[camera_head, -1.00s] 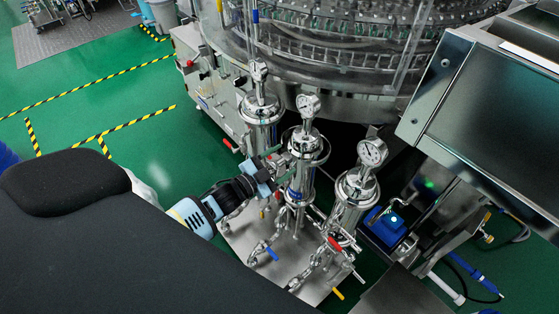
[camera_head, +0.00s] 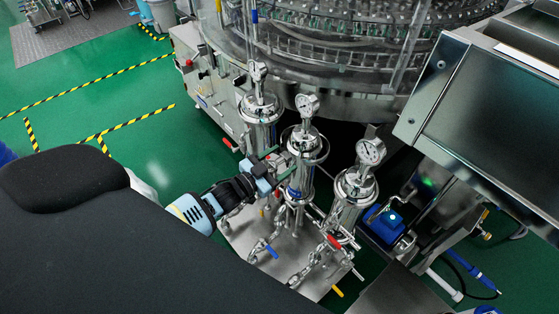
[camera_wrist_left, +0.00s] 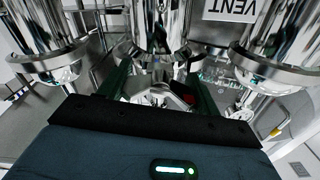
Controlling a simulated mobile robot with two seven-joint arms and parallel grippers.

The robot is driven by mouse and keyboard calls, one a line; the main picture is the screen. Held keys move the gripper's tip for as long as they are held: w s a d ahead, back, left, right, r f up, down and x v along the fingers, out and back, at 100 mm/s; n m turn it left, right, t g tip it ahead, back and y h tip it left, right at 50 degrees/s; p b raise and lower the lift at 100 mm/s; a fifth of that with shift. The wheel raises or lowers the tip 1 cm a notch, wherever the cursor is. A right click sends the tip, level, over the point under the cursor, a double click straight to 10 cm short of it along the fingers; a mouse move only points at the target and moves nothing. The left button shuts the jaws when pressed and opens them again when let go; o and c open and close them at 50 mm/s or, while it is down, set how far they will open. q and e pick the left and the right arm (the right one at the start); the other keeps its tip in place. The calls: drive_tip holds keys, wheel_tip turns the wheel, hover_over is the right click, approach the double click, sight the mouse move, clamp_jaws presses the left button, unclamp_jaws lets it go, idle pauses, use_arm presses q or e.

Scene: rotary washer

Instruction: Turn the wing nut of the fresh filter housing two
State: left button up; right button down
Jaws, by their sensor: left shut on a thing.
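Three shiny steel filter housings with round gauges stand in a row. The middle filter housing (camera_head: 301,180) has my left gripper (camera_head: 276,161) at its left side, near its clamp ring. In the left wrist view, the green fingers of my left gripper (camera_wrist_left: 160,95) reach to the clamp below the steel cylinder (camera_wrist_left: 163,25). They are shut on a small metal part, the wing nut (camera_wrist_left: 158,98), which is mostly hidden between them. In the head view the wing nut is hidden by the gripper. My right gripper is not in view.
The left housing (camera_head: 259,112) and right housing (camera_head: 352,195) stand close on either side. Valves with a blue handle (camera_head: 271,251) and a red handle (camera_head: 334,242) lie below, above a steel base plate (camera_head: 240,235). The large rotary washer (camera_head: 340,60) stands behind.

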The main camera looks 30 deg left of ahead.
use_arm(q)
drive_tip(key=o, duration=1)
drive_tip(key=shift+v, duration=3.9)
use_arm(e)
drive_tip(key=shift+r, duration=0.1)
use_arm(q)
drive_tip(key=s+d+n+g+y+p, duration=0.1)
drive_tip(key=s+d+g+p, duration=0.1)
drive_tip(key=s, duration=0.8)
drive_tip(key=s+d+n+g+y+p, duration=0.1)
drive_tip(key=s+d+g+p, duration=0.2)
drive_tip(key=s, duration=0.8)
drive_tip(key=s+d+n+g+y+p, duration=0.1)
drive_tip(key=s+d+n+g+p, duration=0.1)
drive_tip(key=s, duration=0.8)
drive_tip(key=shift+s+d+f+g+y+p, duration=0.1)
drive_tip(key=shift+d+f+g+y+p, duration=0.1)
drive_tip(key=shift+d+g+p, duration=0.3)
drive_tip(key=shift+s+d+f+g+y+p, duration=0.1)
drive_tip(key=shift+d+y+p, duration=0.15)
drive_tip(key=shift+d, duration=0.4)
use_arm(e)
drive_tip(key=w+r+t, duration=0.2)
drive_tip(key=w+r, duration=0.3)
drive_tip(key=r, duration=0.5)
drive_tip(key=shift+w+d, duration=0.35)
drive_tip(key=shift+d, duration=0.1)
